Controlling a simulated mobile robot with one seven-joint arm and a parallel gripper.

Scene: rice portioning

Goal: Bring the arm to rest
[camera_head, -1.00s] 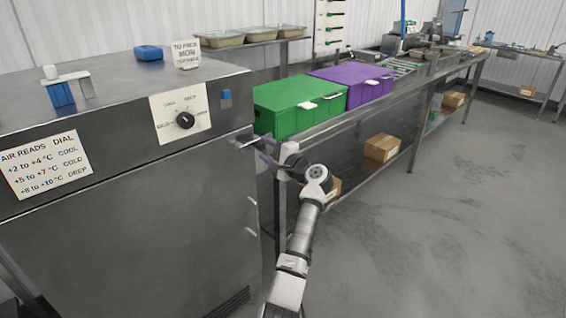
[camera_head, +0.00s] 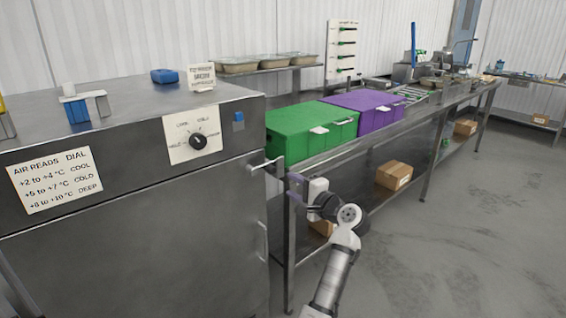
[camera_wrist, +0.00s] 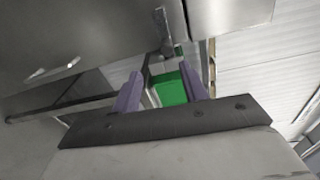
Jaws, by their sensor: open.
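My gripper (camera_head: 296,181) has purple fingers and stands just right of the steel cabinet's upper front corner, apart from the cabinet's latch handle (camera_head: 266,163). In the wrist view my gripper (camera_wrist: 163,88) is open, with nothing held between its fingers. A green patch of the green box (camera_wrist: 172,88) shows behind the gap. My arm (camera_head: 338,255) is bent and reaches up from the bottom of the head view, in front of the bench's near end.
The steel cabinet (camera_head: 150,240) with a dial (camera_head: 198,141) fills the left. The bench (camera_head: 345,150) carries the green box (camera_head: 312,128) and a purple box (camera_head: 362,110). A cardboard box (camera_head: 394,175) sits on its lower shelf. Open floor (camera_head: 470,240) lies to the right.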

